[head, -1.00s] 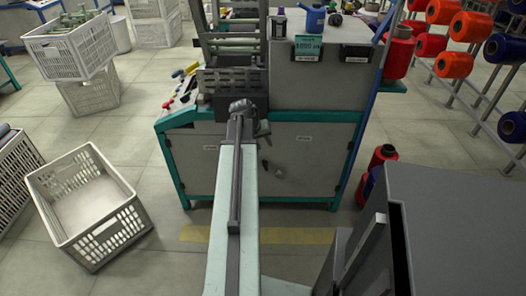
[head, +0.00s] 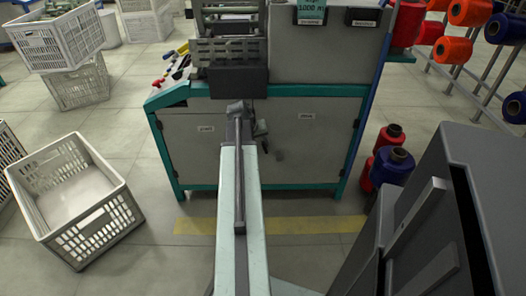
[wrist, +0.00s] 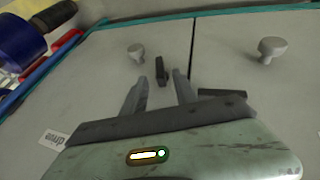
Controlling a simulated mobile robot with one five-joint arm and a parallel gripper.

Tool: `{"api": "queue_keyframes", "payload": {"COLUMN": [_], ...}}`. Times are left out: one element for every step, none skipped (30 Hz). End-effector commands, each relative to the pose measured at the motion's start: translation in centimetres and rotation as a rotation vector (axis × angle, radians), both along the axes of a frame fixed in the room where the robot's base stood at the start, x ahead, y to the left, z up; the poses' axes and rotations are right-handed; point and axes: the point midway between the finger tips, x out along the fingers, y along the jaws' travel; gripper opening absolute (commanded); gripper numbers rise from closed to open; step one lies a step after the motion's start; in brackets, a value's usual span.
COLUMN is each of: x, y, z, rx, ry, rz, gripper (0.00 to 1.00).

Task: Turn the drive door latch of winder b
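The winder's front (head: 300,140) has two pale grey doors with labels, in a teal frame. In the wrist view a small dark latch (wrist: 160,70) stands out from a door face, left of the seam between the doors. My gripper (wrist: 160,76) is open and empty. Its two dark fingertips are on either side of the latch's near end; I cannot tell whether they touch it. In the head view my arm reaches to the doors and the gripper's fingers and latch are hard to make out.
Round grey knobs (wrist: 136,51) sit on the doors. A blue spool (head: 392,166) and red spools stand on the floor right of the winder. A grey cabinet (head: 470,190) is close on the right. A white crate (head: 95,225) lies at left; floor around it is partly clear.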

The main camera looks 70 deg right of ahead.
Motion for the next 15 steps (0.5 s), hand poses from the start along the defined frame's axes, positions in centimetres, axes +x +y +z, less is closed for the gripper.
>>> {"api": "queue_keyframes", "payload": {"x": [0.0,-0.1,-0.2,-0.2,-0.3,-0.3,-0.4,-0.4,-0.5,-0.5,-0.5,-0.5,-0.5,-0.5,-0.5], "y": [-0.6,-0.8,-1.2,-1.4,-1.6,-1.8,-2.0,-2.1,-2.1,-2.1,-2.1,-2.1,-2.1,-2.1,-2.1], "z": [-1.8,-2.4,-3.0,-3.5,-3.8,-4.2,-4.3,-4.4,-4.4,-4.4,-4.3,-4.2,-4.2,-4.1,-4.1], "rx": [0.0,0.0,0.0,0.0,0.0,0.0,0.0,0.0,0.0,0.0,0.0,0.0,0.0,0.0,0.0], "ry": [0.0,0.0,0.0,0.0,0.0,0.0,0.0,0.0,0.0,0.0,0.0,0.0,0.0,0.0,0.0], "rz": [0.0,0.0,0.001,0.002,0.002,0.002,0.002,0.002,0.002,0.002,0.003,0.003,0.003,0.003,0.003], "gripper": [0.35,0.35,0.35,0.35,0.35,0.35,0.35,0.35,0.35,0.35,0.35,0.35,0.35,0.35,0.35]}}
